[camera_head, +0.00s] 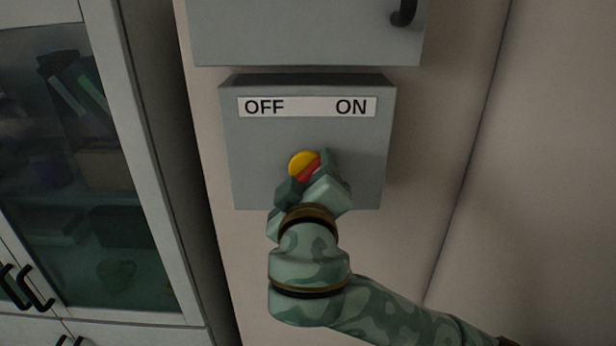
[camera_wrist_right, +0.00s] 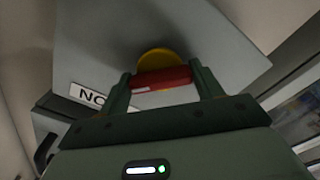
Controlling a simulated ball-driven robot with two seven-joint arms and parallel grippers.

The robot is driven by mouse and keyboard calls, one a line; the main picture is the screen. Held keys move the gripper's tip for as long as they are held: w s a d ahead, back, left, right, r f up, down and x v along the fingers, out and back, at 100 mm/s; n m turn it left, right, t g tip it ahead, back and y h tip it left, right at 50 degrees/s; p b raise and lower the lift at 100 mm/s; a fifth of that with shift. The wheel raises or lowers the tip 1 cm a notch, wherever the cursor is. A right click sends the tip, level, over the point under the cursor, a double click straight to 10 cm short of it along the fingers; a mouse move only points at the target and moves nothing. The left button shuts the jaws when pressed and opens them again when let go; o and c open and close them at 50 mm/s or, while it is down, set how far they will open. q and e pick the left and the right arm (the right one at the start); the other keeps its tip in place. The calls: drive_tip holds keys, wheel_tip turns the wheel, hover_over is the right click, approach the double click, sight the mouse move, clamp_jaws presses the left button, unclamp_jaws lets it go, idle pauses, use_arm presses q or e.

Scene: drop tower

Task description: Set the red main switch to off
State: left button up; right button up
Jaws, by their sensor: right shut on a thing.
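The red main switch (camera_head: 310,172) is a red bar handle on a yellow round base (camera_head: 301,164), mounted on a grey switch box (camera_head: 250,150). A white label (camera_head: 305,107) above it reads OFF at left and ON at right. My right gripper (camera_head: 314,178) is at the switch, shut on the red handle and covering part of it. In the right wrist view the red handle (camera_wrist_right: 161,78) lies between the two fingers, with the yellow base (camera_wrist_right: 157,57) behind it. I cannot tell clearly which word the handle points to. My left gripper is not in view.
A grey cabinet (camera_head: 300,30) with a dark handle (camera_head: 403,12) hangs just above the switch box. A glass-door cabinet (camera_head: 90,180) with dark handles stands at the left. The wall to the right (camera_head: 550,150) is bare.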

drive_tip(key=shift+r+n+p, duration=0.1)
drive_tip(key=shift+n+p, duration=0.5)
drive_tip(key=shift+p, duration=0.05)
drive_tip(key=n+p, duration=0.4)
drive_tip(key=n, duration=0.2)
drive_tip(key=shift+p, duration=0.3)
drive_tip(key=n, duration=0.3)
drive_tip(key=shift+n, duration=0.3)
drive_tip(key=n, duration=0.3)
drive_tip(key=shift+n, duration=2.1)
drive_tip(key=o, duration=1)
